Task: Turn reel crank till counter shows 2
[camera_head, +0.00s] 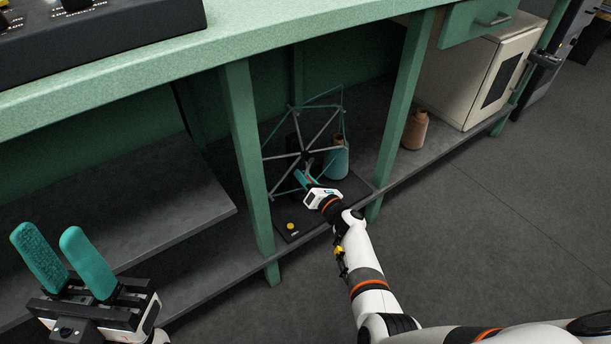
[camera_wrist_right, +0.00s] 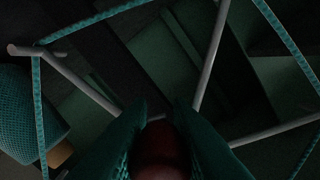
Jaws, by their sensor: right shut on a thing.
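The reel (camera_head: 297,156), a spoked frame with teal yarn around its rim, stands upright on a dark base plate (camera_head: 345,194) on the lower shelf. My right gripper (camera_head: 307,181) reaches in at the reel's lower front, shut on the crank handle. In the right wrist view the handle is a dark red knob (camera_wrist_right: 158,150) between the teal fingers, with the reel's spokes (camera_wrist_right: 212,55) behind. A yellow button (camera_head: 290,226) sits on the base's front with a small pale mark beside it; no counter number is readable. My left gripper (camera_head: 62,258) is open and empty at lower left.
A teal yarn cone (camera_head: 339,160) stands just behind the reel's right side. A brown cone (camera_head: 415,130) and a pale cabinet (camera_head: 478,75) are farther right on the shelf. Green posts (camera_head: 248,160) flank the reel's bay, under the green worktop (camera_head: 270,32).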

